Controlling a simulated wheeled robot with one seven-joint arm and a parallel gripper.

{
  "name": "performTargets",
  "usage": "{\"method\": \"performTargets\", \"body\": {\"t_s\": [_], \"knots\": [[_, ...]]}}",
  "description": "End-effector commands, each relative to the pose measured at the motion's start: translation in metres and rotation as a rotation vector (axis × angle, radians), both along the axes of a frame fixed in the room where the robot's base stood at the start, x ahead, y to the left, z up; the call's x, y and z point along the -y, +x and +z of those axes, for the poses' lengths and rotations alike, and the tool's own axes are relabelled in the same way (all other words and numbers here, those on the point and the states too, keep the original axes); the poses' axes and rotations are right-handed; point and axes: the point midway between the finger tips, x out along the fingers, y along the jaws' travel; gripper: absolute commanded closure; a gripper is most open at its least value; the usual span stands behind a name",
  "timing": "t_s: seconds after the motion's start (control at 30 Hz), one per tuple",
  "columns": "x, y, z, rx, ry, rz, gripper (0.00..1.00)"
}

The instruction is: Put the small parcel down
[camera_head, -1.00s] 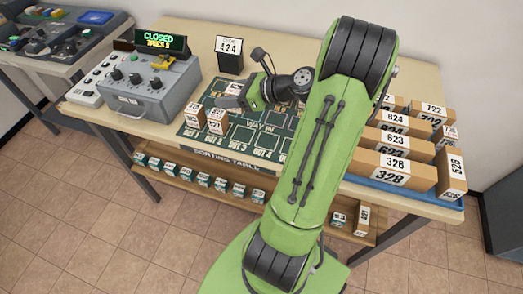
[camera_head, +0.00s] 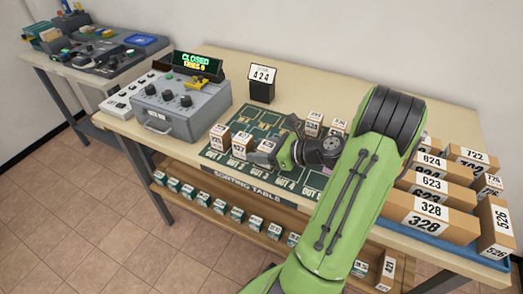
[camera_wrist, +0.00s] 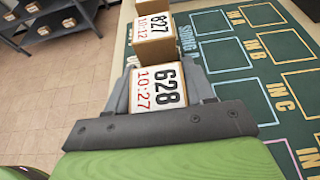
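The small parcel (camera_wrist: 158,88), white-topped and marked 628 and 10:27, sits between the two fingers of my gripper (camera_wrist: 160,76) in the wrist view. The fingers lie close along both its sides, and it looks gripped. In the head view my gripper (camera_head: 272,152) is low over the front of the green sorting mat (camera_head: 262,118), beside the OUT row. Whether the parcel touches the mat cannot be told. A parcel marked 827 (camera_wrist: 153,38) stands just beyond it, and it also shows in the head view (camera_head: 242,145).
Another small parcel (camera_head: 218,137) stands left of 827. Two more parcels (camera_head: 314,124) stand behind my gripper. A grey control box (camera_head: 180,108) with a CLOSED display and a 424 sign (camera_head: 262,84) stand at the back. Large boxes (camera_head: 430,210) fill the blue tray at right.

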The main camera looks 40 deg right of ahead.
Motion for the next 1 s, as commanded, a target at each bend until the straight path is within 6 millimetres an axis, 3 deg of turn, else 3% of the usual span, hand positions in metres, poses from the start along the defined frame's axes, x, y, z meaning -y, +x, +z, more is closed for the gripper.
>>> {"method": "performTargets", "body": {"t_s": [0.03, 0.17, 0.47, 0.57, 0.8, 1.0], "knots": [[0.0, 0.0, 0.0, 0.0, 0.0, 0.0, 0.4], [0.0, 0.0, 0.001, 0.0, 0.0, 0.0, 0.22], [0.0, 0.0, 0.004, 0.001, -0.003, 0.0, 0.22], [0.007, -0.014, 0.011, -0.001, 0.0, -0.005, 0.22], [0.027, -0.071, 0.038, 0.0, -0.002, -0.007, 0.22], [0.036, -0.1, 0.05, 0.0, -0.001, -0.002, 0.22]]}}
